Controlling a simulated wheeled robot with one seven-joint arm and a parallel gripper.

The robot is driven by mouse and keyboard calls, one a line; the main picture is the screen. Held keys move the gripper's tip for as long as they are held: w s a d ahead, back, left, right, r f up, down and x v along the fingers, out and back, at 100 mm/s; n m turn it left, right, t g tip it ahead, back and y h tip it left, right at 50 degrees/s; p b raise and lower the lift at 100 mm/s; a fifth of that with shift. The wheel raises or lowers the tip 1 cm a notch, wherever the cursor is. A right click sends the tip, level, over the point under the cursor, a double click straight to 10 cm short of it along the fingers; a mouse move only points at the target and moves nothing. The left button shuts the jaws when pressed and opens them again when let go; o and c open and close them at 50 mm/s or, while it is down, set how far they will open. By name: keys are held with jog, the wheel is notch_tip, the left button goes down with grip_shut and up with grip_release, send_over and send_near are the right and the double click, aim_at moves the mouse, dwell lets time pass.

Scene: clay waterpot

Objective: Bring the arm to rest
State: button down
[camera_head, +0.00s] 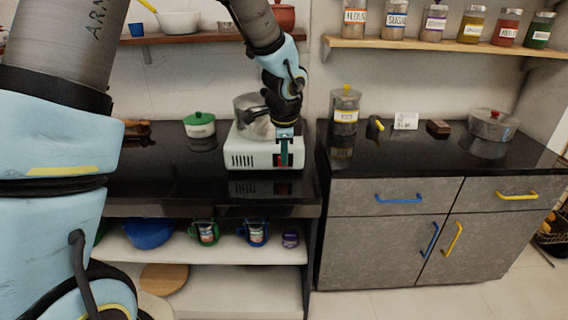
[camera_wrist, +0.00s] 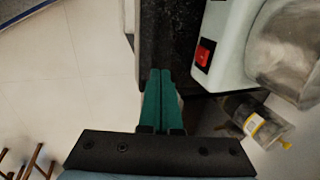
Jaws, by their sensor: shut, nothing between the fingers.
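My gripper (camera_head: 284,160) hangs pointing down in front of the white stove (camera_head: 250,150) on the black counter. Its green fingers are closed together and empty, as the wrist view also shows (camera_wrist: 161,78). A metal pot (camera_head: 248,128) sits on the stove, partly hidden by my wrist. In the wrist view, the stove's white side (camera_wrist: 226,45) and red switch (camera_wrist: 204,52) lie to the right of the fingers. I cannot tell the exact gap between the fingers and the stove.
A green-lidded pot (camera_head: 200,125) stands left of the stove. A yellow-lidded jar (camera_head: 345,110) and a lidded metal pan (camera_head: 491,125) stand on the right counter. Mugs (camera_head: 256,233) sit on the shelf below. Jars (camera_head: 396,20) line the upper shelf.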

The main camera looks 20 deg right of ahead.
jog(key=shift+s+a+r, duration=0.15)
jog(key=shift+s+r, duration=0.05)
jog(key=shift+r, duration=0.1)
jog(key=w+a+r+n+y, duration=0.1)
jog(key=w+a+r+n, duration=0.1)
jog(key=a+n, duration=1.35)
jog(key=s+a+n, duration=0.3)
jog(key=s+a, duration=0.1)
jog(key=a, duration=0.5)
jog(key=s+a+n+g, duration=0.1)
jog(key=s+a+n, duration=0.2)
jog(key=a, duration=0.7)
jog(key=shift+s+a+r+g, duration=0.2)
jog(key=shift+s+r+g, duration=0.1)
jog(key=shift+s, duration=0.15)
